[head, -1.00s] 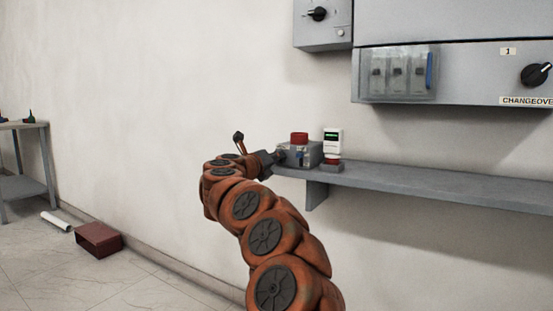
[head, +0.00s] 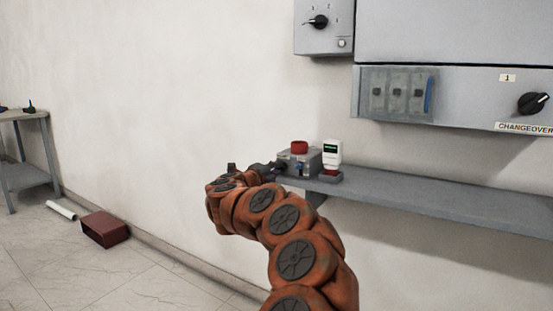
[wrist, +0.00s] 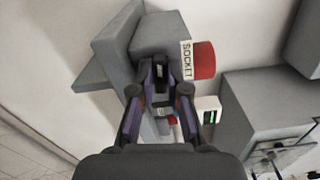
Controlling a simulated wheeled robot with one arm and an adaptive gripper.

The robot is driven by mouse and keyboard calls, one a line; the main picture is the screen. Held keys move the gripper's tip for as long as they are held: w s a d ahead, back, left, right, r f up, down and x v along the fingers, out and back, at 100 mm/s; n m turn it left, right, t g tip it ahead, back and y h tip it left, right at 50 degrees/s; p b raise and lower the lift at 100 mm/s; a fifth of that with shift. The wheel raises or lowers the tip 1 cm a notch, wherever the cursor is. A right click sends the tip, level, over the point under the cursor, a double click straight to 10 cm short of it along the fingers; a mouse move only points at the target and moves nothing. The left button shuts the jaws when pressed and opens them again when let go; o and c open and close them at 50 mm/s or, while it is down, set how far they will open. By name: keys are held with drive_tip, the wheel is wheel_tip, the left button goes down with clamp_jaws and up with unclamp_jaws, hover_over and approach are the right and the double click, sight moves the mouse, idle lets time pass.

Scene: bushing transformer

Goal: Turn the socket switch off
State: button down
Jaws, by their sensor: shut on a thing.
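The grey socket box (head: 306,164) stands on the left end of the wall shelf, with a red round cap (head: 299,147) on top. In the wrist view, the red cap (wrist: 204,60) carries a white label reading SOCKET. My gripper (head: 277,168) reaches the box's left side. In the wrist view, my gripper (wrist: 160,92) has its fingers closed in at the face of the box, shut on the socket switch. The fingers mostly hide the switch, so its position cannot be read.
A white device with a green screen (head: 332,152) stands right of the box on the grey shelf (head: 430,189). Grey cabinets with a black rotary knob (head: 533,103) hang above. A dark red box (head: 105,229) lies on the floor at left.

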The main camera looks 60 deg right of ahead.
drive_tip(key=shift+r+n+p, duration=0.1)
drive_tip(key=shift+n+p, duration=0.7)
drive_tip(key=shift+s+d, duration=0.1)
drive_tip(key=c, duration=1.2)
unclamp_jaws()
drive_tip(key=shift+o, duration=0.2)
drive_tip(key=a, duration=1.2)
drive_tip(key=shift+s, duration=0.2)
